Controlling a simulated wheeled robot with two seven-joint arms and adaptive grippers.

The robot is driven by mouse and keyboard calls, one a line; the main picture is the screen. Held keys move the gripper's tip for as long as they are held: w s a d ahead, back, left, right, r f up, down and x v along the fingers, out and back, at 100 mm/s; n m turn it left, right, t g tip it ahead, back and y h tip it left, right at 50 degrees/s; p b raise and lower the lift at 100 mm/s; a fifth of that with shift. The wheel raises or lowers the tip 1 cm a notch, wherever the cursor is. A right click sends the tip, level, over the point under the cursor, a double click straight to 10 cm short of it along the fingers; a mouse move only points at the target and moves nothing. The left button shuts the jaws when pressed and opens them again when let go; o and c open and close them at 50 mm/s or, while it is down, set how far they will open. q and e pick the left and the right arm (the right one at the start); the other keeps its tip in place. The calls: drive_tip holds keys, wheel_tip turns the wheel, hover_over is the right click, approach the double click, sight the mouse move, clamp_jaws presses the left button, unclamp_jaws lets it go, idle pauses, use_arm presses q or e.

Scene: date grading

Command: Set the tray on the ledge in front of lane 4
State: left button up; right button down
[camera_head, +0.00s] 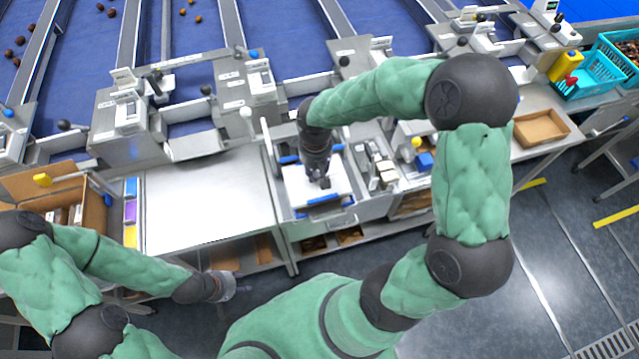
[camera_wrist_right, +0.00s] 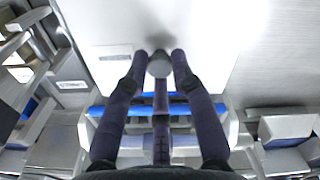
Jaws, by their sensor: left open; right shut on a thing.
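My right gripper (camera_head: 320,182) reaches down over a white panel (camera_head: 299,190) with blue strips at its edges, at the middle of the bench. In the right wrist view its fingers (camera_wrist_right: 160,62) are closed around a small round grey knob (camera_wrist_right: 160,68), seen against the white panel (camera_wrist_right: 108,75). What the knob belongs to is not clear. My left gripper (camera_head: 224,287) is open and empty, low in front of the bench. A shallow brown cardboard tray (camera_head: 513,130) lies on the bench to the right. The lane numbers are too small to read.
A steel tabletop (camera_head: 200,205) left of the white panel is bare. Blue lanes with steel dividers run behind the bench. An open cardboard box (camera_head: 95,205) stands at left. A turquoise crate (camera_head: 577,92) is at far right. Small fittings (camera_head: 380,172) crowd right of the panel.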

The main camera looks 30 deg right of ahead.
drive_tip(key=w+a, duration=0.2)
drive_tip(key=a, duration=0.6)
drive_tip(key=shift+w+a+b, duration=0.25)
drive_tip(key=shift+a+b, duration=0.15)
drive_tip(key=shift+b, duration=0.05)
drive_tip(key=shift+a, duration=0.1)
idle(0.4)
drive_tip(key=w+a, duration=0.2)
drive_tip(key=a, duration=0.7)
drive_tip(key=shift+w+a, duration=0.2)
drive_tip(key=shift+w, duration=0.15)
idle(0.4)
drive_tip(key=w+a, duration=0.2)
drive_tip(key=a, duration=0.7)
drive_tip(key=shift+w, duration=0.3)
idle(0.7)
drive_tip(key=shift+a+f+b, duration=0.1)
drive_tip(key=shift+f+b, duration=1.1)
drive_tip(key=shift+f, duration=0.75)
idle(0.8)
